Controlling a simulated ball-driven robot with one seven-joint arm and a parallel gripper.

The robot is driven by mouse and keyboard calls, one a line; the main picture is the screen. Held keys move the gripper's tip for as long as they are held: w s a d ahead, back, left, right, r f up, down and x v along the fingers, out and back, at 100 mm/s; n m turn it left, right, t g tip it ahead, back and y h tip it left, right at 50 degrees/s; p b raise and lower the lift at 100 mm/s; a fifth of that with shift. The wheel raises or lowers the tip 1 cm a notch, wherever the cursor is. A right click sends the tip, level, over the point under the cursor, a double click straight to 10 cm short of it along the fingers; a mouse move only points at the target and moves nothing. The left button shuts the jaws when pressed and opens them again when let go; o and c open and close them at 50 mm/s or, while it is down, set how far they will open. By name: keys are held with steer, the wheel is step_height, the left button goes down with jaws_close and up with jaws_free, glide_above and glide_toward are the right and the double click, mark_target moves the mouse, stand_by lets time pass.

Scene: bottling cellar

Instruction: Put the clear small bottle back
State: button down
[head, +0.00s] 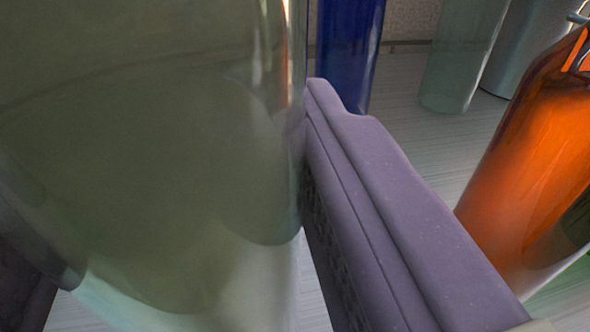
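A clear, faintly grey-green bottle (150,150) fills the left half of the head view, very close to the camera. Its top is out of the picture. My gripper (172,145) has its fingers on both sides of this bottle. The purple right finger lies against the bottle's right edge. The dark left finger shows only in part at the lower left, and its contact with the bottle is partly hidden. The gripper looks shut on the bottle. The bottle's size cannot be judged this close.
A dark blue bottle (347,50) stands behind the right fingertip. A pale green clear bottle (462,55) and a grey cylinder (518,50) stand at the back right. An orange bottle (535,165) is close to the right finger. Pale surface (425,140) shows free between them.

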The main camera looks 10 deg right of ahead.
mark_target(211, 272)
steer(key=shift+f+b, duration=0.75)
steer(key=shift+f, duration=0.95)
steer(key=shift+f, duration=0.15)
steer(key=shift+c, duration=0.8)
jaws_free()
steer(key=shift+r, duration=0.2)
steer(key=s, duration=1.2)
steer(key=shift+d+b, duration=0.25)
steer(key=shift+b, duration=0.15)
